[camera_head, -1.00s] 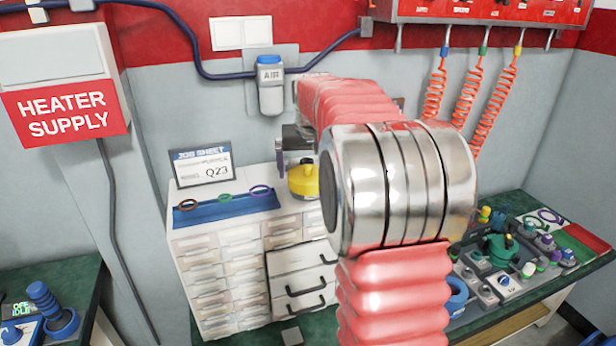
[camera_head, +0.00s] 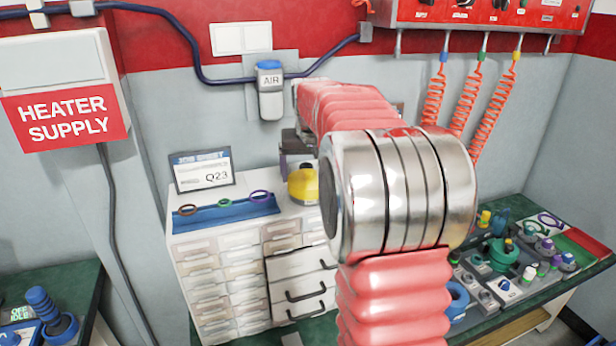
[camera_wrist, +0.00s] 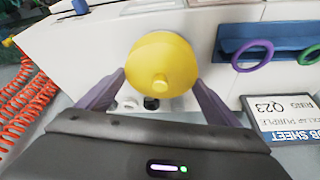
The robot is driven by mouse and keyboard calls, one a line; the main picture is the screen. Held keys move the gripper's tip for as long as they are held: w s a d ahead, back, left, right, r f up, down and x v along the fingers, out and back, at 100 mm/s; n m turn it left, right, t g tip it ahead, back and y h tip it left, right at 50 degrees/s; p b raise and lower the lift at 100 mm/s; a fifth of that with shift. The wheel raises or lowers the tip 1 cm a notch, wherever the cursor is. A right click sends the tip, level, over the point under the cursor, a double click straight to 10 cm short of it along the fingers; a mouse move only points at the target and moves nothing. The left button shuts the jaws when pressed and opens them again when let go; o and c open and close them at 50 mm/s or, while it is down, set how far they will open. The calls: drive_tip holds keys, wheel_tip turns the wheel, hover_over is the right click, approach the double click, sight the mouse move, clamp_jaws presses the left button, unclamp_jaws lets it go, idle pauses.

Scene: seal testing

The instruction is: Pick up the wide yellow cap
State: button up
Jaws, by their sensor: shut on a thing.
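My gripper is shut on the cap. In the head view the yellow cap (camera_head: 303,186) shows at the top right of the white drawer cabinet (camera_head: 212,252), partly hidden by my arm. My gripper (camera_head: 296,166) is mostly hidden there too. Whether the cap touches the cabinet top cannot be told.
A blue rack (camera_head: 225,212) with several coloured rings lies on the cabinet, with a job sheet (camera_head: 203,171) reading Q23 behind it. A green bench (camera_head: 470,310) at right holds several caps and fittings. Orange coiled hoses (camera_head: 465,95) hang on the wall.

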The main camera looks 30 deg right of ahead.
sight(309, 172)
wheel_tip(309, 172, up, 10)
drive_tip(key=shift+f, duration=0.1)
idle(0.4)
drive_tip(key=shift+s, duration=0.15)
idle(0.5)
